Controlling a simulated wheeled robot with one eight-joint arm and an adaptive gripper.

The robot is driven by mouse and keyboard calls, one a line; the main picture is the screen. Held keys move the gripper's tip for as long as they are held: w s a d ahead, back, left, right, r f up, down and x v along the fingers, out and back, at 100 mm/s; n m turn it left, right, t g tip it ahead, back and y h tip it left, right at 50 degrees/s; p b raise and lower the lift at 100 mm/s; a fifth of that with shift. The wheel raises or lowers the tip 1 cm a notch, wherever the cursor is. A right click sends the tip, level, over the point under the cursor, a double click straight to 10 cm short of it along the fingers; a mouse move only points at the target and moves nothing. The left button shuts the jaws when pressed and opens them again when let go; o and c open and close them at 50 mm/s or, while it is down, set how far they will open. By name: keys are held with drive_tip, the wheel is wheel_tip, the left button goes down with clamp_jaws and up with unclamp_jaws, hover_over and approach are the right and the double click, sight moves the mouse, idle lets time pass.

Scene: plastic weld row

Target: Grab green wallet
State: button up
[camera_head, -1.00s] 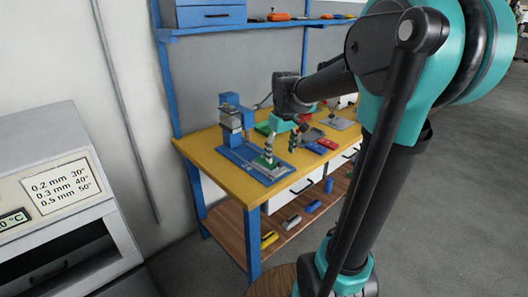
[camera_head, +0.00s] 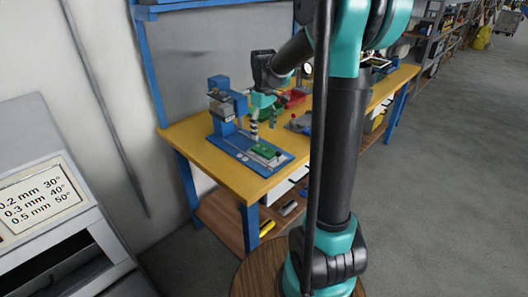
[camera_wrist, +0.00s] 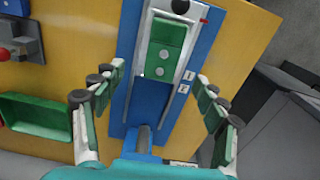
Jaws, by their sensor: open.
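The green wallet (camera_head: 265,150) lies on the blue base plate of a small press on the yellow workbench. In the wrist view the wallet (camera_wrist: 164,50) is a green block with two pale round spots, lying between two metal rails on the blue plate (camera_wrist: 151,97). My gripper (camera_head: 263,131) is open and empty, above the plate and just behind the wallet in the head view. In the wrist view my gripper (camera_wrist: 160,78) has its fingers spread wide to either side of the plate, with the wallet ahead between their lines.
The blue press column (camera_head: 222,105) stands on the plate's left end. A green tray (camera_wrist: 37,116) lies left of my gripper. A red tray (camera_head: 296,98) stands farther back. A grey machine (camera_head: 50,190) is at left; grey floor at right is open.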

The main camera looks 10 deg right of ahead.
sight(263, 148)
drive_tip(key=shift+s+a+f, duration=0.1)
drive_tip(key=shift+s+f, duration=0.05)
drive_tip(key=shift+f, duration=1.85)
drive_tip(key=shift+s+a+f, duration=0.1)
drive_tip(key=shift+f, duration=1.85)
drive_tip(key=shift+c, duration=0.2)
drive_tip(key=c, duration=1.3)
drive_tip(key=shift+r, duration=0.15)
